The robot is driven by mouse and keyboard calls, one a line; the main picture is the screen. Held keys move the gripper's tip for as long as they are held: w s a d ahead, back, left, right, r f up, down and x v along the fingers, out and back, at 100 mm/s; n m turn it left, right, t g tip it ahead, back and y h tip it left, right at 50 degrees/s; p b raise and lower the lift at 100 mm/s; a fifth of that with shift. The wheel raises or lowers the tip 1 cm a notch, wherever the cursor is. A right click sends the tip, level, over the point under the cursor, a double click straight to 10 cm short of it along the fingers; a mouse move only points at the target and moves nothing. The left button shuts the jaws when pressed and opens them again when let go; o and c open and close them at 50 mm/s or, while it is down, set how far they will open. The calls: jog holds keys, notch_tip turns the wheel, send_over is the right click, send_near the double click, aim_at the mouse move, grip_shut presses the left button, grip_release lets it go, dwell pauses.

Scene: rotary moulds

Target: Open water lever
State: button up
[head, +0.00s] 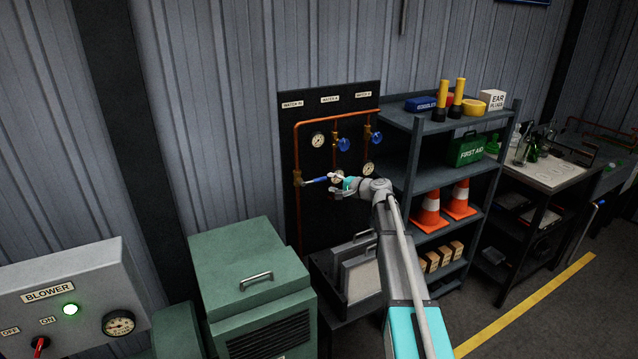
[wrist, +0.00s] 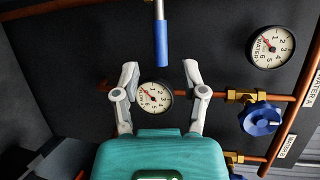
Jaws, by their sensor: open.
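The water lever (head: 316,180) has a blue grip on a metal rod. It sticks out level to the right from a brass valve on the copper pipe at the left of the black panel. In the wrist view, the blue grip (wrist: 162,43) hangs from the top edge, and its free end reaches the gap between my fingertips. My gripper (head: 339,182) is beside the lever's free end. Its two fingers (wrist: 159,68) are spread wide, with nothing held. I cannot tell whether the grip is at the same depth as the fingers.
The black panel (head: 289,150) carries gauges (head: 318,140) and blue round valve knobs (head: 343,144). A wrist-view gauge (wrist: 154,96) shows between my fingers. A shelf (head: 400,120) with cones stands close on the right. A green cabinet (head: 230,255) stands at lower left.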

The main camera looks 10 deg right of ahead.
aim_at(321, 180)
jog(key=shift+b+x, duration=0.45)
jog(key=shift+x, duration=2.65)
jog(key=shift+c, duration=0.2)
grip_shut()
jog(key=shift+a, duration=0.1)
